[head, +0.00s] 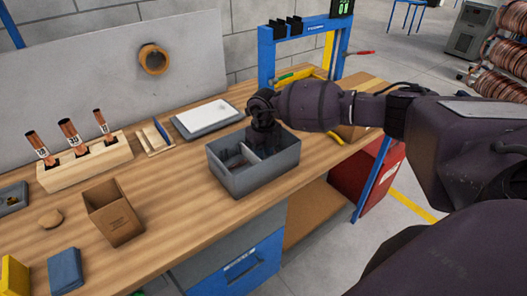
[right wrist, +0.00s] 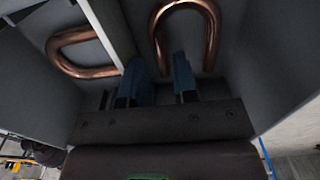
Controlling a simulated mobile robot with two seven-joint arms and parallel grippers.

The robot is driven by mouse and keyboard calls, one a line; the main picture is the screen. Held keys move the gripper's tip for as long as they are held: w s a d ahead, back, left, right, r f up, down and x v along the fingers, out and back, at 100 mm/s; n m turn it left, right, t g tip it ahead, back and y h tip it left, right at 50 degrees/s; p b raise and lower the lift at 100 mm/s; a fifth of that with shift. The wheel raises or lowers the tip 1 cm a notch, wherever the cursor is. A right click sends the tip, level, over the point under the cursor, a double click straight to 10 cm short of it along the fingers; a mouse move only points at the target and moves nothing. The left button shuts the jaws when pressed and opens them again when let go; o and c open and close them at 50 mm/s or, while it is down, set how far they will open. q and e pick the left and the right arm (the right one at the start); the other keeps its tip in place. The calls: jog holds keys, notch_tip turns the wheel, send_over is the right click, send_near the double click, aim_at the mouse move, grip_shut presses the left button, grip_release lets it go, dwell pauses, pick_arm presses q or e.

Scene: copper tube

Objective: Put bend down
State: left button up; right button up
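A grey bin (head: 252,178) with a divider stands near the front edge of the bench. My right gripper (head: 265,143) reaches down into its right part; its fingers are mostly hidden in the head view. In the right wrist view, the fingers (right wrist: 160,82) are apart, with a gap between them. One copper bend (right wrist: 208,25), a U shape, is in the same compartment; the end of one leg shows in the gap between the fingertips, with no clear contact. Another copper bend (right wrist: 85,70) lies across the divider (right wrist: 103,30) in the other compartment. My left gripper is out of view.
A wooden block (head: 88,165) with upright copper tubes and an open brown box (head: 113,212) stand to the left. A grey tray with a white top (head: 207,117) lies behind the bin. A blue frame (head: 266,55) stands at the back. Bare bench lies left of the bin.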

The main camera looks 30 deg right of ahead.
notch_tip(320, 180, up, 13)
jog(key=b, duration=0.1)
jog(key=shift+f, duration=0.2)
jog(key=shift+f, duration=0.1)
dwell(0.5)
